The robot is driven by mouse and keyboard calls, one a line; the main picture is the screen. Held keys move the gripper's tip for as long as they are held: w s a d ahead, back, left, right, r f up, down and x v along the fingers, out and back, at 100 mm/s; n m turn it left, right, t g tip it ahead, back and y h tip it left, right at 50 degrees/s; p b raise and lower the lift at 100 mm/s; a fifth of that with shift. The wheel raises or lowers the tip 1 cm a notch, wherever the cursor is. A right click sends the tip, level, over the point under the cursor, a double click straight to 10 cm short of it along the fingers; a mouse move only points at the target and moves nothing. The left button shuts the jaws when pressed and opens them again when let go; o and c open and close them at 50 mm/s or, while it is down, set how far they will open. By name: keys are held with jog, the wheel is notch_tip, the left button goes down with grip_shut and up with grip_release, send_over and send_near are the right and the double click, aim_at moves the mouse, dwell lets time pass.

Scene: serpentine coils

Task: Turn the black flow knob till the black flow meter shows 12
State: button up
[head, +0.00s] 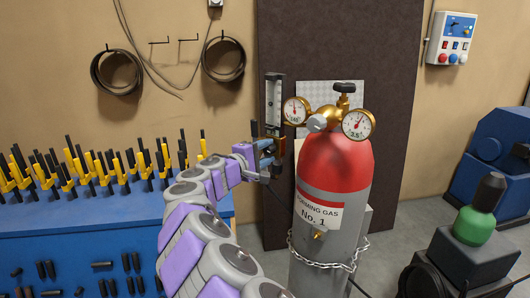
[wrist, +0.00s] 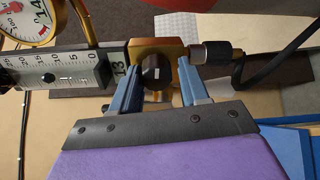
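The black flow meter (head: 274,100) stands upright left of the gas bottle's regulator. In the wrist view its pale scale (wrist: 50,76) lies sideways, with 0 at the right and higher numbers to the left. A small dark mark shows around the 10 to 15 part; I cannot read it exactly. A label "13" is at its lower end. The black flow knob (wrist: 156,73) sits in front of the brass block (wrist: 158,48). My gripper (wrist: 158,75) has its blue fingers apart on either side of the knob, with gaps showing. In the head view my gripper (head: 262,152) is just below the meter.
The red and grey gas bottle (head: 335,165) stands chained just right, with two round gauges (head: 358,123). A black hose (wrist: 280,60) leaves the block's side. A blue bench (head: 110,235) with tools is at left.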

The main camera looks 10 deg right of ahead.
jog(key=shift+o, duration=1.2)
jog(key=shift+r, duration=0.1)
jog(key=shift+s+a, duration=0.2)
jog(key=shift+a, duration=0.1)
jog(key=p+v, duration=0.2)
jog(key=v, duration=1.4)
jog(key=shift+s+a, duration=0.2)
jog(key=shift+a, duration=0.15)
